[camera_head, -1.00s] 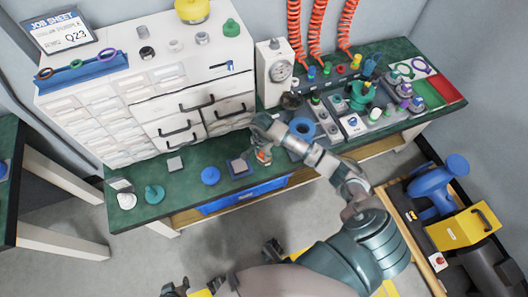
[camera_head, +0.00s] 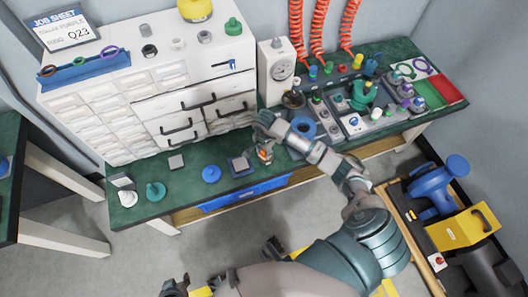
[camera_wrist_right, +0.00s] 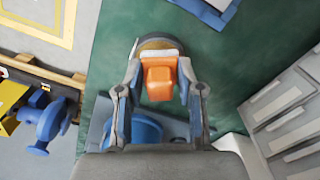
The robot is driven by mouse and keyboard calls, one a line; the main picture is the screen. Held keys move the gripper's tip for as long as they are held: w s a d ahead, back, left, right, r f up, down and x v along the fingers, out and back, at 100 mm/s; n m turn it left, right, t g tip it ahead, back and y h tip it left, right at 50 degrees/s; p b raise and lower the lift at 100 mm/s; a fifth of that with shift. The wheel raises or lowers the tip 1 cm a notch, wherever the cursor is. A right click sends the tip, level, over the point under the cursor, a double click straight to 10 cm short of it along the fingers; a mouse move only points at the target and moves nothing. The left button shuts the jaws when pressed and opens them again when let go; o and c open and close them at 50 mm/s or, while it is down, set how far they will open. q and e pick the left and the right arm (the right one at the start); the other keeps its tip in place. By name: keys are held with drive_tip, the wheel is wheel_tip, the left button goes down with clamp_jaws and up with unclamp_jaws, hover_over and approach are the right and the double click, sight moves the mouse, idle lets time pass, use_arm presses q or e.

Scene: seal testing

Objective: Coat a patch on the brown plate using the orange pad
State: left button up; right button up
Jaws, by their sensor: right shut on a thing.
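My right gripper (camera_head: 266,148) is over the green bench, right beside a small square plate with a blue border (camera_head: 240,166). In the right wrist view my right gripper (camera_wrist_right: 160,75) is shut on the orange pad (camera_wrist_right: 159,80), which has a white band at its far end. A round, grey-rimmed piece with a brownish face (camera_wrist_right: 158,44) shows just past the pad; I cannot tell whether they touch. A corner of the blue-bordered plate (camera_wrist_right: 222,6) shows at the top. I cannot make out which surface is the brown plate.
A blue round piece (camera_head: 211,174), a grey square (camera_head: 176,162) and a teal knob (camera_head: 155,192) lie along the bench's left part. A white drawer cabinet (camera_head: 180,95) stands behind. A gauge box (camera_head: 278,75) and a fixture panel (camera_head: 350,115) stand to the right.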

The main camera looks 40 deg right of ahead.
drive_tip(key=shift+d+r+p, duration=0.25)
drive_tip(key=shift+r, duration=0.25)
drive_tip(key=shift+d+r+p, duration=0.2)
drive_tip(key=shift+r+p, duration=0.05)
drive_tip(key=shift+r, duration=0.25)
drive_tip(key=shift+d+r+p, duration=0.2)
drive_tip(key=shift+r+p, duration=0.25)
drive_tip(key=shift+r, duration=0.25)
drive_tip(key=shift+a+r+p, duration=0.2)
drive_tip(key=shift+r+p, duration=0.25)
drive_tip(key=shift+r, duration=0.3)
drive_tip(key=shift+a+r+p, duration=0.3)
drive_tip(key=shift+a+r, duration=0.05)
drive_tip(key=shift+r, duration=0.3)
use_arm(q)
drive_tip(key=r, duration=0.4)
drive_tip(key=shift+w+d+r, duration=0.1)
drive_tip(key=shift+w+r, duration=0.25)
drive_tip(key=shift+r, duration=0.05)
drive_tip(key=shift+d, duration=0.1)
use_arm(e)
drive_tip(key=shift+d, duration=0.1)
drive_tip(key=shift+d+f, duration=0.15)
drive_tip(key=shift+d, duration=0.2)
use_arm(q)
drive_tip(key=shift+d, duration=0.25)
drive_tip(key=shift+a, duration=0.25)
use_arm(e)
drive_tip(key=shift+a, duration=0.35)
